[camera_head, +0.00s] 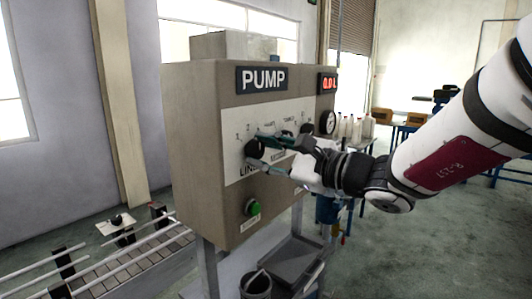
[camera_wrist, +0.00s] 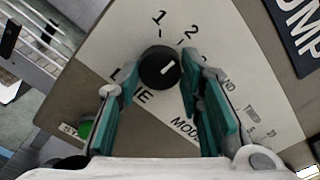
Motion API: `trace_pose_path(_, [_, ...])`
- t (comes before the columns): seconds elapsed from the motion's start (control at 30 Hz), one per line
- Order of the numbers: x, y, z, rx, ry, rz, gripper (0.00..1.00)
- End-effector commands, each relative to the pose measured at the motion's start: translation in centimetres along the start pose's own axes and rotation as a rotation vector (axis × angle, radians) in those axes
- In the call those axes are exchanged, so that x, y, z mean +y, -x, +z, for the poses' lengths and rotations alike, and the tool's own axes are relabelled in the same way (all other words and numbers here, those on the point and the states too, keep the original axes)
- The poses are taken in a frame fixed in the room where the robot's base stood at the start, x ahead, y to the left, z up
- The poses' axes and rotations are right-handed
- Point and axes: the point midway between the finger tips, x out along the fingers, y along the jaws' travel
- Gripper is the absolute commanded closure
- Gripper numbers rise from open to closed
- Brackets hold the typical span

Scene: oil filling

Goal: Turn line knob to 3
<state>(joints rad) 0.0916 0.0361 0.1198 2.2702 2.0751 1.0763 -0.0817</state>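The line knob (camera_wrist: 158,67) is a round black knob with a white pointer mark, on the pump panel above the LINE label. In the wrist view its mark points up and right, roughly toward the printed 2; the 1 also shows. My gripper (camera_wrist: 150,75) is open, with teal finger pads on either side of the knob. The right fingertip is close to the knob; the left is apart. Whether either touches it I cannot tell. In the head view my gripper (camera_head: 262,146) partly covers the knob.
A second black knob (camera_head: 307,130) is up and right of my gripper. A roller conveyor (camera_head: 130,262) lies left.

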Motion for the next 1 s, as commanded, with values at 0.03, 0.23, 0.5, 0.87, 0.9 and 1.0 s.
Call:
trace_pose_path(0.03, [0.04,0.0,-0.01,0.0,0.0,0.001,0.94])
trace_pose_path(0.23, [0.05,0.01,0.01,0.0,-0.008,0.001,0.94])
trace_pose_path(0.5, [0.07,0.05,0.1,0.001,-0.108,0.002,0.94])
trace_pose_path(0.87, [0.14,0.14,0.19,0.002,-0.4,0.002,0.94])
trace_pose_path(0.9, [0.13,0.15,0.22,0.002,-0.434,0.002,0.94])
trace_pose_path(1.0, [0.17,0.15,0.22,0.002,-0.516,0.002,0.94])
